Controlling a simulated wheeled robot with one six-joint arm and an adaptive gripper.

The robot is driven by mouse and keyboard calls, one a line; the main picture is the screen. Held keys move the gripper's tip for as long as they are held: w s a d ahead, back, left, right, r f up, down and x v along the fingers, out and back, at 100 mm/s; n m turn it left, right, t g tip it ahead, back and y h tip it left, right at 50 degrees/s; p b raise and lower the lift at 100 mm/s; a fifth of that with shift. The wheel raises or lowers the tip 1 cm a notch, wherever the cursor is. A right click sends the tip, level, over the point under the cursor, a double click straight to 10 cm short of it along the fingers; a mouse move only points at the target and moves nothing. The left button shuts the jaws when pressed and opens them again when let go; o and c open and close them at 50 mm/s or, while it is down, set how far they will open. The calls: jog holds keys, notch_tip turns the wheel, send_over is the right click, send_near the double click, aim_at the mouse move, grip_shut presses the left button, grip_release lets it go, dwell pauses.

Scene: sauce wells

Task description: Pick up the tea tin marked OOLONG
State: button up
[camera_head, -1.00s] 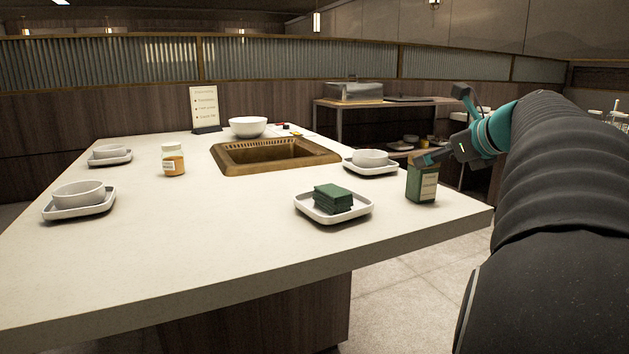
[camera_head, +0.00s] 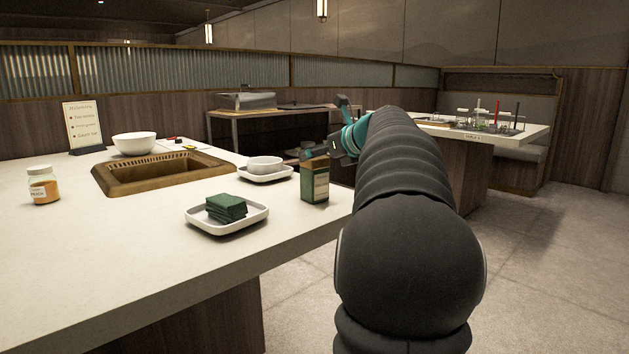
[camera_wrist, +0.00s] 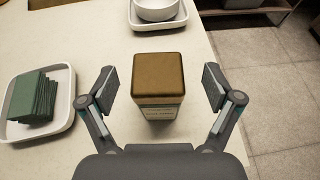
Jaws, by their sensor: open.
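A green tea tin (camera_head: 315,183) with a brown lid and a pale label stands upright near the right edge of the counter. Its label is too small to read in the head view. In the wrist view the tin (camera_wrist: 158,78) shows its lid from above, and its front label is only partly visible. My gripper (camera_wrist: 160,84) is open, with one finger on each side of the tin and a gap on both sides. In the head view my gripper (camera_head: 343,138) is partly hidden behind my arm, just beyond and right of the tin.
A white tray with green folded cloths (camera_head: 227,206) lies left of the tin. A white bowl on a tray (camera_head: 265,166) stands behind it. The counter (camera_head: 130,240) ends just right of the tin. A jar (camera_head: 43,186) and a brown sunken well (camera_head: 165,185) are farther left.

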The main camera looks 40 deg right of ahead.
jog(key=x, duration=0.4)
jog(key=shift+w+a+f+b, duration=0.15)
jog(key=shift+w+f+b, duration=0.15)
jog(key=shift+f+b, duration=0.1)
jog(key=c, duration=1.3)
